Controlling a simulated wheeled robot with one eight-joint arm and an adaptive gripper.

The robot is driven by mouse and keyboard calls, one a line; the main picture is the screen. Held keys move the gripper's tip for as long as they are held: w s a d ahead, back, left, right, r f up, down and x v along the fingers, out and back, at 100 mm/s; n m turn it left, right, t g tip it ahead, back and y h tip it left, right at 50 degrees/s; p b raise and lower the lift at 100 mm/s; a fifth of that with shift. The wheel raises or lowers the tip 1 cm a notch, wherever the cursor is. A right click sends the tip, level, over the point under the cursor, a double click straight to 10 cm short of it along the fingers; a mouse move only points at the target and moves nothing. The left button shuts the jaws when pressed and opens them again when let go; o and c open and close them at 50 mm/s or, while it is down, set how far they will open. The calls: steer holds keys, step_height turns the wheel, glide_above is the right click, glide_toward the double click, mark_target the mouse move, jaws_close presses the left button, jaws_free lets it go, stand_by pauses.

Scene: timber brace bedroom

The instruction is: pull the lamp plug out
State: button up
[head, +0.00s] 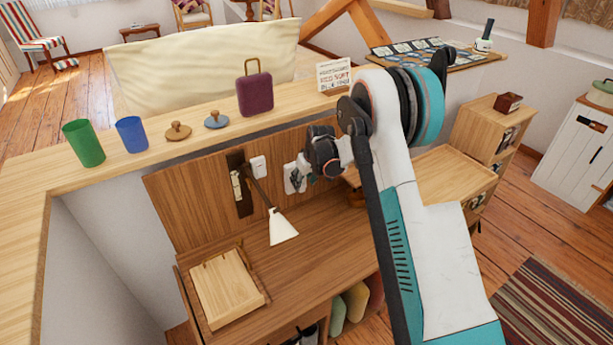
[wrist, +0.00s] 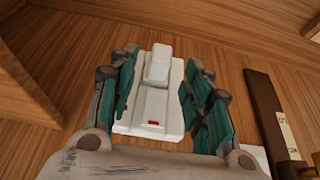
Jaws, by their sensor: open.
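The lamp (head: 283,228) has a white shade on a dark arm and hangs from a dark wall bracket (head: 238,184) on the wooden back panel. A white socket plate (head: 290,180) is on the panel to the right of the lamp. In the wrist view the socket plate (wrist: 150,118) carries a red switch, and a white plug (wrist: 158,62) stands out from it. My gripper (head: 302,172) is at the socket in the head view. In the wrist view my gripper (wrist: 162,80) is open, with a teal finger on each side of the plug and visible gaps between.
The ledge above holds a green cup (head: 83,143), a blue cup (head: 131,134), two knobbed discs and a purple bag (head: 255,95). A wooden tray (head: 228,286) lies on the desk (head: 310,262).

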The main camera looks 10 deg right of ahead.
mark_target(303, 189)
steer(key=shift+b+x, duration=0.35)
steer(key=shift+x, duration=1.3)
steer(key=c, duration=1)
steer(key=shift+o, duration=0.2)
steer(key=shift+s+d, duration=0.25)
steer(key=shift+s, duration=0.45)
steer(key=shift+s+d, duration=0.1)
steer(key=shift+s, duration=0.25)
steer(key=shift+s+d+b, duration=0.2)
steer(key=shift+s+d, duration=0.05)
steer(key=shift+s, duration=0.5)
steer(key=shift+s+d+b, duration=0.2)
steer(key=shift+s+d, duration=0.05)
steer(key=shift+s, duration=0.5)
steer(key=shift+s+d+b, duration=0.2)
steer(key=shift+s+d, duration=0.05)
steer(key=shift+s, duration=0.5)
